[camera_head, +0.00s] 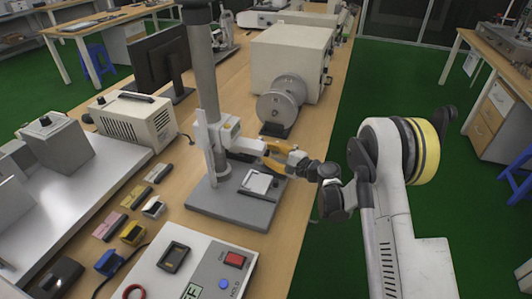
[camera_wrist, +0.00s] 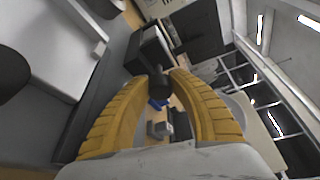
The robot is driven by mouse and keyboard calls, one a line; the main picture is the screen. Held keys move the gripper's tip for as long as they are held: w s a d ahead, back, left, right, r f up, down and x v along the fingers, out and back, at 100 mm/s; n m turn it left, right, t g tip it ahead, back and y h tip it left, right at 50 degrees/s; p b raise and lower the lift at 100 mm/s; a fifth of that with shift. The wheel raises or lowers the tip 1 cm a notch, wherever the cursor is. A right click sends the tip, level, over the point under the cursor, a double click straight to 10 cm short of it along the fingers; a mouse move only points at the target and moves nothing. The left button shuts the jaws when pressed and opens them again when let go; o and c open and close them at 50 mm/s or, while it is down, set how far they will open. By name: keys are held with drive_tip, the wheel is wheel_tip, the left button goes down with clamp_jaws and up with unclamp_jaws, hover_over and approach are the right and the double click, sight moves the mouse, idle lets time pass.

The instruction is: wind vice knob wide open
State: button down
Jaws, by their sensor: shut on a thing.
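The test stand has a grey column (camera_head: 207,80) on a dark base plate (camera_head: 232,208). A pale vice-like fitting (camera_head: 228,134) sits on the column, and its right end reaches my gripper (camera_head: 268,155). My gripper has yellow fingers and comes in from the right, above the base plate. In the wrist view, my gripper (camera_wrist: 165,78) has its two fingers closing on a small dark knob (camera_wrist: 157,82). The fingers hide part of the knob, and I cannot tell how wide the vice jaws stand.
A white plate (camera_head: 259,184) lies on the base below my gripper. A large beige machine with a round metal drum (camera_head: 281,104) stands behind. A control box with a red switch (camera_head: 235,259) is in front. Small coloured blocks (camera_head: 131,233) lie left. Green floor is right of the bench.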

drive_tip(key=shift+n, duration=0.4)
idle(0.3)
drive_tip(key=c, duration=1.1)
unclamp_jaws()
